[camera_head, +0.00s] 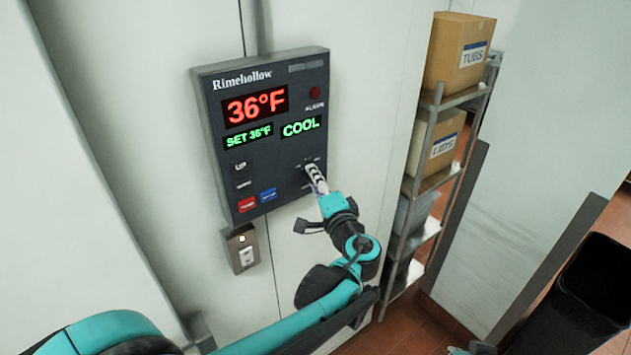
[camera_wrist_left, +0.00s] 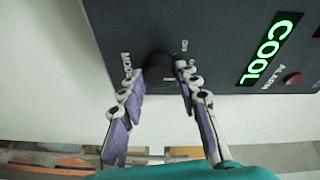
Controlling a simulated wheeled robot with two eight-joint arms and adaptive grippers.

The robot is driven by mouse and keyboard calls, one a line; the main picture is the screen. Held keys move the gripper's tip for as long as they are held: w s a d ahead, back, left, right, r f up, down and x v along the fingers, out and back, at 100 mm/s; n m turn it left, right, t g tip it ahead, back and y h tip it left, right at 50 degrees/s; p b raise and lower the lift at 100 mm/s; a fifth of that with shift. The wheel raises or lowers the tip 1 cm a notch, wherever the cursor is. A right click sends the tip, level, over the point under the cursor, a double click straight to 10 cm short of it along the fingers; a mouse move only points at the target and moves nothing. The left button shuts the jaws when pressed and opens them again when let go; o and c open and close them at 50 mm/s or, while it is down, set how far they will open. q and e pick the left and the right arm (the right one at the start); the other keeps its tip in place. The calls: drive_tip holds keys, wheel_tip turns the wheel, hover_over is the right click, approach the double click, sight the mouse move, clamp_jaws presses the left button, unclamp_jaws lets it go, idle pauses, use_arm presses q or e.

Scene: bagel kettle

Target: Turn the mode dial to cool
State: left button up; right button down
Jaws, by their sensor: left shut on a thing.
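The dark control panel (camera_head: 275,130) hangs on the pale wall. Its green mode display (camera_head: 301,127) reads COOL, and this also shows in the wrist view (camera_wrist_left: 270,52). The black mode dial (camera_wrist_left: 158,66) is at the panel's lower right, with small labels around it, one reading OFF. My left gripper (camera_head: 311,172) is shut on the dial, one finger on each side, as the wrist view (camera_wrist_left: 160,75) shows. In the head view the fingers mostly hide the dial. A small teal and grey piece at the bottom edge of the head view may be my right arm.
The panel also has a red 36°F display (camera_head: 255,106), a red button (camera_head: 247,205) and a blue button (camera_head: 268,195). A small wall box (camera_head: 243,250) is below. A shelf rack with cardboard boxes (camera_head: 455,52) stands close right of my left arm. A black bin (camera_head: 585,300) is farther right.

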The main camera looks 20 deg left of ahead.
use_arm(q)
drive_tip(key=o, duration=1.2)
drive_tip(key=shift+c, duration=0.2)
drive_tip(key=v, duration=1.2)
drive_tip(key=s+a+f+n+g+h+b, duration=0.25)
drive_tip(key=s+a+f+b, duration=0.2)
drive_tip(key=f, duration=0.55)
drive_tip(key=s+a+f+n+g+h+b, duration=0.15)
drive_tip(key=s+a+f+g+b, duration=0.3)
drive_tip(key=f, duration=0.65)
drive_tip(key=s+d+f+n+h+b, duration=0.2)
drive_tip(key=s+f+n+h+b, duration=0.2)
drive_tip(key=f, duration=0.8)
drive_tip(key=s+h+b, duration=0.2)
drive_tip(key=b, duration=0.1)
drive_tip(key=shift+s+f+n+g, duration=0.2)
drive_tip(key=shift+n+g, duration=0.1)
drive_tip(key=shift+g, duration=0.1)
